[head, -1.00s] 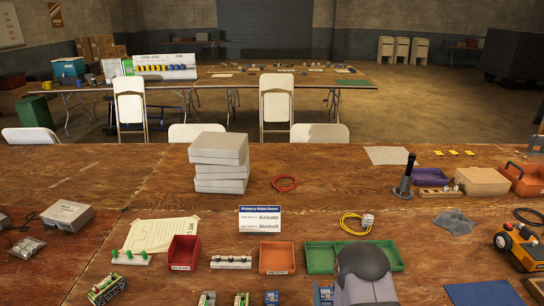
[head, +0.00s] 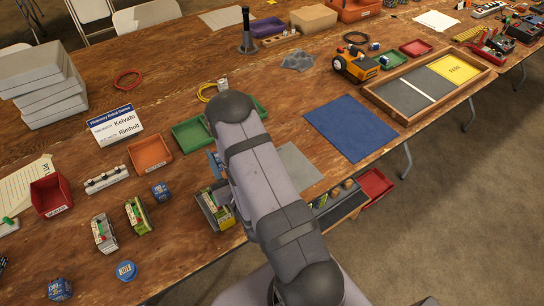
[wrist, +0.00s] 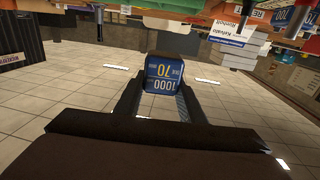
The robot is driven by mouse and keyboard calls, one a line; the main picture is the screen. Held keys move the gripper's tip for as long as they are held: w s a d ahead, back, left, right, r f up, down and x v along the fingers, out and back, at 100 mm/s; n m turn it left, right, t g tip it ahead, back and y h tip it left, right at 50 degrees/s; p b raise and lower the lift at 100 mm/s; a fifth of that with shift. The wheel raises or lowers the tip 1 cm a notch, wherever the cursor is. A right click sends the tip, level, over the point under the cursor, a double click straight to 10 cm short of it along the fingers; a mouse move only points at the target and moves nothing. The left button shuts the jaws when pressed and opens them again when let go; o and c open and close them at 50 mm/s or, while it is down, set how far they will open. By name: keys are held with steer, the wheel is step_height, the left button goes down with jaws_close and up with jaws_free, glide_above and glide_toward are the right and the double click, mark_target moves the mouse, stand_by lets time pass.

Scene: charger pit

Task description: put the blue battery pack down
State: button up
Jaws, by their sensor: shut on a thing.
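My gripper (wrist: 160,100) shows in the wrist view, shut on the blue battery pack (wrist: 164,73), whose label reads 1000 and 70. The pack sits between the two fingertips. A blue mat (head: 350,128) lies bare to the right of my arm.
A green tray (head: 192,134) lies partly behind my arm, with an orange tray (head: 150,153) to its left. Green-and-yellow modules (head: 138,215) stand on the near table. A wood-framed board (head: 415,92) with a yellow field lies at the right. Floor lies beyond the table edge.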

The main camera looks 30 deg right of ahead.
steer(key=s+d+r+m+g+h+b, duration=0.1)
steer(key=s+d+r+m+h+b, duration=0.2)
steer(key=d, duration=0.7)
steer(key=s+d+r+m+g+h+b, duration=0.1)
steer(key=s+d+h+b, duration=0.3)
steer(key=d, duration=0.7)
steer(key=s+d+r+m+g+h+b, duration=0.2)
steer(key=s+d+b, duration=0.3)
steer(key=d, duration=0.5)
steer(key=w+a+f+n+t+y, duration=0.2)
steer(key=w+a+f+n+y, duration=0.15)
steer(key=a+y, duration=0.2)
steer(key=w+a+f+n+t+y, duration=0.25)
steer(key=a+n+y, duration=0.2)
steer(key=a, duration=0.25)
steer(key=shift+m+g+y, duration=0.25)
steer(key=shift+m+y, duration=0.15)
steer(key=shift+w+d+f+b, duration=0.15)
steer(key=shift+f+b, duration=0.3)
steer(key=shift+f, duration=2.4)
steer(key=shift+w+a+f+b, duration=0.1)
steer(key=shift+f+b, duration=0.35)
steer(key=shift+f, duration=2.35)
